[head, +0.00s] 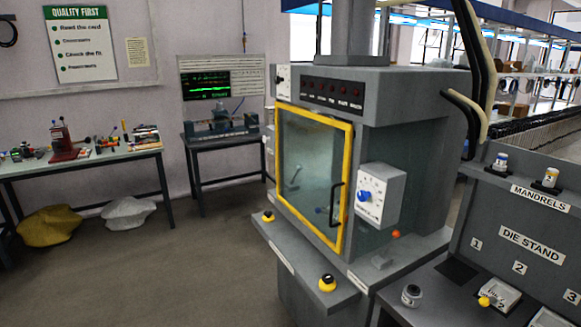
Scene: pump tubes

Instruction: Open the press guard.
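The press guard (298,163) is a clear panel in a yellow frame on the front of the grey press (400,99). It looks shut against the press opening. A black handle (336,205) stands on the guard's right side. Through the panel a lever and a small blue part show dimly. Neither of my grippers is in view.
A control box with a blue knob (364,196) sits right of the guard. Yellow buttons (327,283) sit on the ledge below. The die stand (531,242) is at the right. Work tables (84,160) stand at the left. The floor (150,265) in front-left is clear.

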